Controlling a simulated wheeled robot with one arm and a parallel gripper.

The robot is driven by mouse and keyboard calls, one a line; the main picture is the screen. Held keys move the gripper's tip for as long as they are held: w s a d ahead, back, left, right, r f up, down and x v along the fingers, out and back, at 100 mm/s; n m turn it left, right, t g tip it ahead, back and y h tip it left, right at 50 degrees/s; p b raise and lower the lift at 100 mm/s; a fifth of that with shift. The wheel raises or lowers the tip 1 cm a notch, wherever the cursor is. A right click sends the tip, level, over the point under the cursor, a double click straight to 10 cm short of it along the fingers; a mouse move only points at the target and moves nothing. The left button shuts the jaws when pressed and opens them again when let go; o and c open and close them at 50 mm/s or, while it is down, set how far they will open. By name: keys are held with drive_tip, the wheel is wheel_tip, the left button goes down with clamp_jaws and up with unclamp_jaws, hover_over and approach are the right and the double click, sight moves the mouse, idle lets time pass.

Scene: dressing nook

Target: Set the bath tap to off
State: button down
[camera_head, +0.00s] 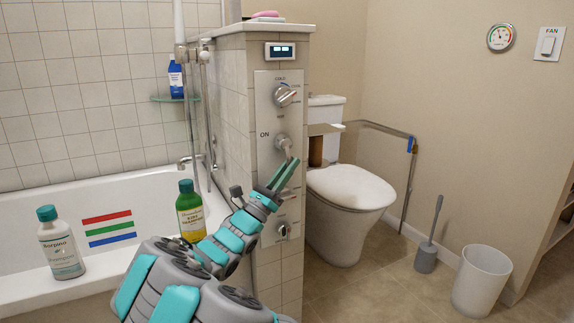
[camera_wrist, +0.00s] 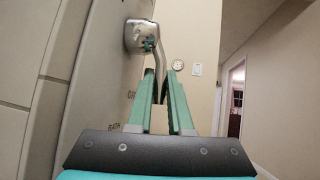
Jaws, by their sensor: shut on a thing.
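The bath tap is a chrome knob (camera_head: 283,142) with a lever, in the middle of the grey control panel on the tiled half wall. The word ON shows to its left. In the wrist view the knob (camera_wrist: 141,36) is at the top, with its lever hanging down. BATH is lettered lower on the panel in that view. My gripper (camera_head: 291,162) is at the lower end of this lever. In the wrist view my gripper (camera_wrist: 161,73) has its green fingers on either side of the lever and is shut on it. The OFF mark is not readable.
A temperature knob (camera_head: 285,96) sits above on the panel (camera_head: 264,115), and another knob (camera_head: 283,230) below. A green-yellow bottle (camera_head: 189,210) and a white bottle (camera_head: 60,245) stand on the tub rim. A toilet (camera_head: 349,195) stands right of the half wall.

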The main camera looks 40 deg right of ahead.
idle(0.4)
drive_tip(key=c, duration=0.8)
unclamp_jaws()
drive_tip(key=shift+c, duration=0.2)
drive_tip(key=v, duration=0.8)
drive_tip(key=shift+d, duration=0.1)
